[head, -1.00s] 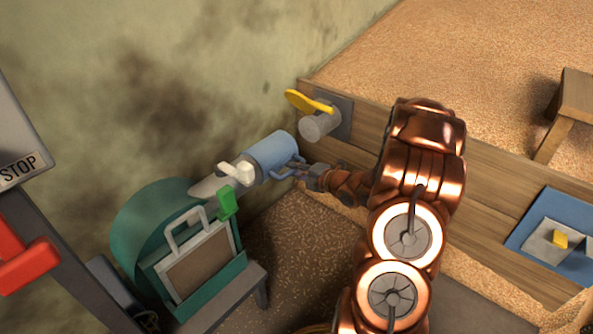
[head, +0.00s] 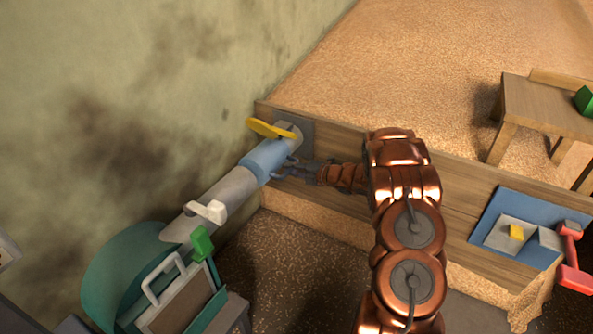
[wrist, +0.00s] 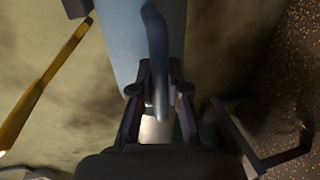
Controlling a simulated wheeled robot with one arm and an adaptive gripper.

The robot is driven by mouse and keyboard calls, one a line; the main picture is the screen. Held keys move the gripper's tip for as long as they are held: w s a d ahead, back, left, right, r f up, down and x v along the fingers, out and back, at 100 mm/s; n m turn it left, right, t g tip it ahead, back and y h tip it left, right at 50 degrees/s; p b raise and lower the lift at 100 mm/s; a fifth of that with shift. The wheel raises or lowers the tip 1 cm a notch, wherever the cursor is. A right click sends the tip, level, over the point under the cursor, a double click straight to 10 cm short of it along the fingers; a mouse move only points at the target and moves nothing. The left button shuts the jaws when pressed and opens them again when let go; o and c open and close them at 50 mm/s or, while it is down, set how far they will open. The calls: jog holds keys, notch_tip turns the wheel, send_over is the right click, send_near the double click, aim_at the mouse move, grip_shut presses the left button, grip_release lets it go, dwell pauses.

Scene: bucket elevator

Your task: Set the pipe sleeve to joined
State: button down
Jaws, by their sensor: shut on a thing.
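The pipe sleeve (head: 263,161) is a light blue cylinder around the grey pipe (head: 226,192). Its upper end reaches the grey stub (head: 290,131) on the wooden wall, and no gap shows between them in the head view. My gripper (head: 292,168) is at the sleeve's right side, shut on the sleeve's handle. In the wrist view the blue handle bar (wrist: 157,50) runs down between the fingers, with the sleeve (wrist: 123,38) behind it. The fingers partly hide the handle in the head view.
A yellow lever (head: 270,129) sits just above the stub. A teal machine (head: 120,268) with a white lever (head: 207,211) and a green lever (head: 202,243) stands at lower left. A blue panel (head: 490,228) with a red-handled part is at right.

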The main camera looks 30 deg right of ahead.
jog(key=shift+w+d+r, duration=0.1)
jog(key=shift+w+d, duration=0.1)
jog(key=shift+d, duration=0.1)
jog(key=c, duration=1.1)
grip_release()
jog(key=shift+c, duration=0.2)
jog(key=v, duration=1.2)
